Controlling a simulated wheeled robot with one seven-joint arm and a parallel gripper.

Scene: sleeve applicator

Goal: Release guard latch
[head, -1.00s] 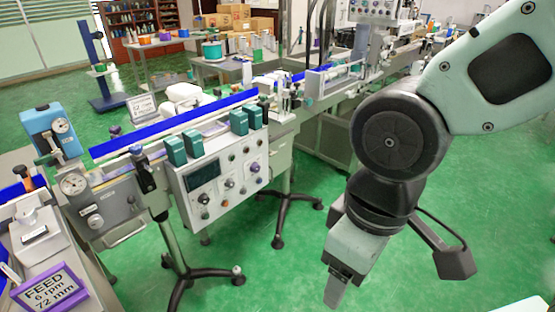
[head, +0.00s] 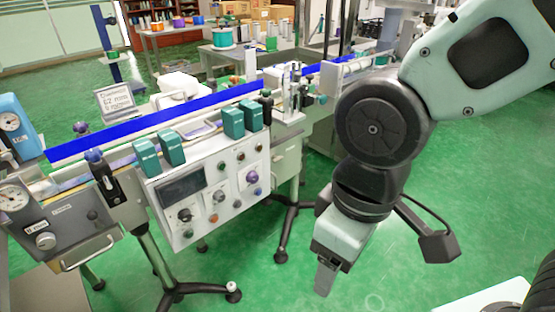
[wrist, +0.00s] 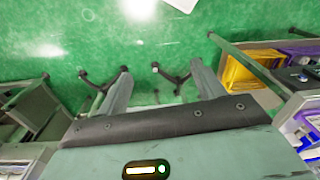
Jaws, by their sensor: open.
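The sleeve applicator's control panel (head: 210,185) faces me left of centre in the head view, with knobs and teal blocks (head: 172,146) along its top. A long blue guard bar (head: 150,122) runs above the conveyor behind it. A black clamp with a dark blue knob (head: 97,160) stands at the panel's left end. I cannot tell which part is the guard latch. My gripper (head: 326,278) hangs pointing down over the floor, right of the panel and apart from it.
A grey box with a gauge and a dial (head: 46,241) is at the lower left. Black wheeled stand legs (head: 200,292) spread on the floor below the panel. Green floor (head: 400,285) is open around my gripper. A yellow bin (wrist: 250,70) shows at the wrist view's right.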

